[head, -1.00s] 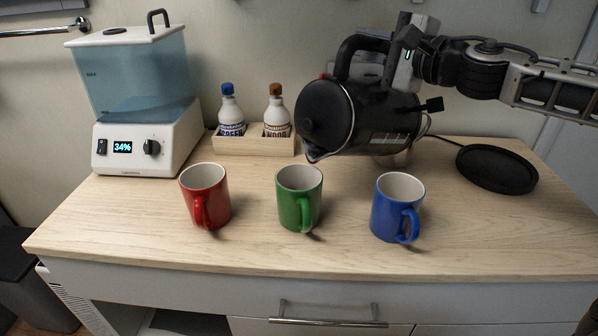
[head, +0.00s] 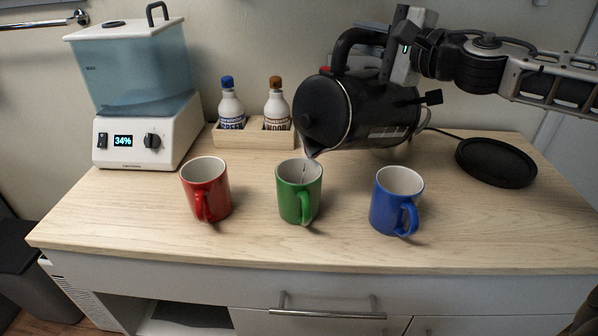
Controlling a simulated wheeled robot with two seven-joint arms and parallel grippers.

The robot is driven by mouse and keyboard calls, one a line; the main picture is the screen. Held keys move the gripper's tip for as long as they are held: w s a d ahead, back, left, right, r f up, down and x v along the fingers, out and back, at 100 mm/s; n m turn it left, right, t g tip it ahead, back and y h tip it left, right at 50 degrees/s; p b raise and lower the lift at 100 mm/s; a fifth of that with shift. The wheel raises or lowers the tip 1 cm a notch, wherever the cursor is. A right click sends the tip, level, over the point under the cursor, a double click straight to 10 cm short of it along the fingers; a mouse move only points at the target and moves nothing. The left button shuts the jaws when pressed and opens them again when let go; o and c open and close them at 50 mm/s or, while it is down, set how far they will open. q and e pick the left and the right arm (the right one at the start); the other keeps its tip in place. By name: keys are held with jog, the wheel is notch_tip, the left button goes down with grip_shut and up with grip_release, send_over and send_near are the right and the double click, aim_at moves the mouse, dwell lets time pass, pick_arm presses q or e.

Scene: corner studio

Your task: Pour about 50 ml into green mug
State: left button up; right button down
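The green mug (head: 297,196) stands upright on the wooden counter between the red mug (head: 206,190) and the blue mug (head: 396,201). A black kettle (head: 372,112) is held tilted, with its spout low and to the left, just above the green mug's rim. A thin, pale stream seems to run from the spout into the mug. My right gripper (head: 390,60) is at the kettle's handle (head: 350,48) and appears shut on it; its fingertips are mostly hidden. The liquid level in the green mug cannot be seen. My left gripper is not in view.
A round black kettle base (head: 496,162) lies at the right of the counter. A wooden box (head: 254,136) with two bottles stands at the back. A white dispenser with a blue tank (head: 140,95) and a display reading 34% stands at the left.

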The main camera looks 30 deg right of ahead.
jog(key=shift+a+r, duration=0.1)
jog(key=shift+r, duration=0.4)
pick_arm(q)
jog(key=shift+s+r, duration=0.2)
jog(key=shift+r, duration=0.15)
pick_arm(e)
jog(key=shift+a, duration=0.1)
pick_arm(q)
jog(key=shift+p, duration=0.3)
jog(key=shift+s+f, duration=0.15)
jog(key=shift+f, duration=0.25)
pick_arm(e)
jog(key=shift+s, duration=0.1)
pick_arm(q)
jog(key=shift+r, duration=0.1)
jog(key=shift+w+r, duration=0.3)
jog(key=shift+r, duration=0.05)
pick_arm(e)
jog(key=shift+a+r+n, duration=0.1)
jog(key=shift+a+n, duration=0.1)
jog(key=shift+n, duration=0.1)
pick_arm(q)
jog(key=shift+p, duration=0.3)
